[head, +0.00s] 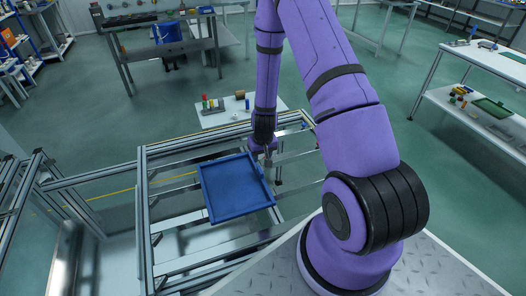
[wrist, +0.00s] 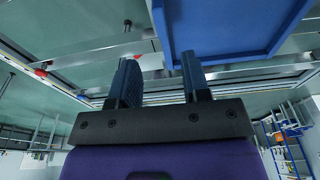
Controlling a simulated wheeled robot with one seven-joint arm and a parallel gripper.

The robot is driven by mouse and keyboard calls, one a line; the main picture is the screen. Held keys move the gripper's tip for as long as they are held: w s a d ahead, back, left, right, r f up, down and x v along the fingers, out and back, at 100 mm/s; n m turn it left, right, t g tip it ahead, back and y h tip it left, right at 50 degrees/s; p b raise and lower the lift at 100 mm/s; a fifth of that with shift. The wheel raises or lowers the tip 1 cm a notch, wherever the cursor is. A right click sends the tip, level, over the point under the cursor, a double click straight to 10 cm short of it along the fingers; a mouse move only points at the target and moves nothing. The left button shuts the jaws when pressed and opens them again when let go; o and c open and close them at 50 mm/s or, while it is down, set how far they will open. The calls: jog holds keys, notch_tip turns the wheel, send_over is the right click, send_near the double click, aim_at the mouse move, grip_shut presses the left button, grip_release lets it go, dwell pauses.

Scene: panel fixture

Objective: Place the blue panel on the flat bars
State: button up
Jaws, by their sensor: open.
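The blue panel (head: 235,188) is a shallow tray-like sheet with a raised rim. In the head view it lies turned slightly askew over the metal frame, across the flat bars (head: 178,220); I cannot tell whether it rests fully on them. My gripper (head: 268,162) is at the panel's far right corner, pointing down. In the wrist view the panel (wrist: 232,28) fills the upper right, and a flat bar (wrist: 85,50) shows at the left. My gripper's two fingers (wrist: 160,80) are apart beside the panel's corner, with nothing visibly clamped between them.
The aluminium frame (head: 146,215) surrounds the bars, with open gaps between them. A small white table (head: 225,118) with coloured parts stands behind. A workbench (head: 160,22) is at the back, and a white shelf table (head: 485,62) is at the right.

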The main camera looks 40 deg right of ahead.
jog(key=s+a+r+n+t+y, duration=0.1)
jog(key=a+r, duration=0.3)
jog(key=r, duration=1.1)
jog(key=s+a+r+n+t, duration=0.1)
jog(key=a+r, duration=0.3)
jog(key=r, duration=1.1)
jog(key=s+a+r, duration=0.2)
jog(key=s+r, duration=0.7)
jog(key=s, duration=0.2)
jog(key=s+a+r+n+t, duration=0.1)
jog(key=s+a+r, duration=0.1)
jog(key=s+r, duration=0.7)
jog(key=shift+s+a+r, duration=0.25)
jog(key=shift+s+a, duration=0.05)
jog(key=shift+s, duration=1.15)
